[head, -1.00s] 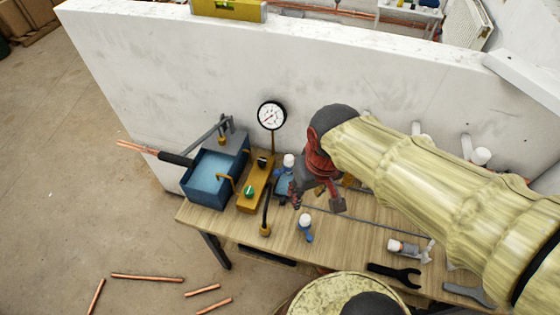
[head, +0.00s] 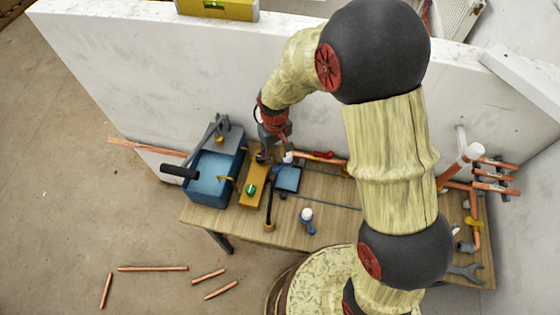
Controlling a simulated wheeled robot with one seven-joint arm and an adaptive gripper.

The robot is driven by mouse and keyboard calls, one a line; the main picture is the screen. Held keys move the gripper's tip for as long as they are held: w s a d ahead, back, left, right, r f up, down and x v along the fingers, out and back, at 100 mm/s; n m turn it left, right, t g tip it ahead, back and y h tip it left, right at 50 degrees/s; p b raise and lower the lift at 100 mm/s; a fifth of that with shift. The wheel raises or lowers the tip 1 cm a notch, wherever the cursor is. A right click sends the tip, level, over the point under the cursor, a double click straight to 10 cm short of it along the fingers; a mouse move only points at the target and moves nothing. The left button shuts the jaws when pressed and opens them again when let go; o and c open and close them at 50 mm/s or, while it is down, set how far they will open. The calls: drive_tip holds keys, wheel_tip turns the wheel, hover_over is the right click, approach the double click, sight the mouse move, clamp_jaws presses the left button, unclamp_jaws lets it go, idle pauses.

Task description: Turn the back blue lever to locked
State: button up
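My gripper (head: 268,150) points down over the back end of the yellow block (head: 251,200) on the bench, in front of the white wall. Its fingertips are small and partly hidden, so I cannot tell whether they are open or touch anything. A green knob (head: 250,189) sits on the front part of the block. The block's back end is largely covered by my gripper. I cannot clearly make out a blue lever there. A white-capped fitting (head: 288,157) stands just right of my gripper. Another white-capped fitting with a blue lower part (head: 308,220) stands nearer the front.
A blue tank (head: 212,178) with a black-gripped handle (head: 180,172) stands left of the block. A red handle (head: 322,154) and copper pipes lie right. Cut pipes (head: 153,268) lie on the floor.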

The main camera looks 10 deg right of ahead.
sight(276, 168)
drive_tip(key=shift+s+f, duration=0.2)
drive_tip(key=shift+f, duration=0.05)
wheel_tip(276, 168, down, 7)
drive_tip(key=shift+w+f, duration=0.1)
drive_tip(key=c, duration=0.3)
clamp_jaws()
idle(0.8)
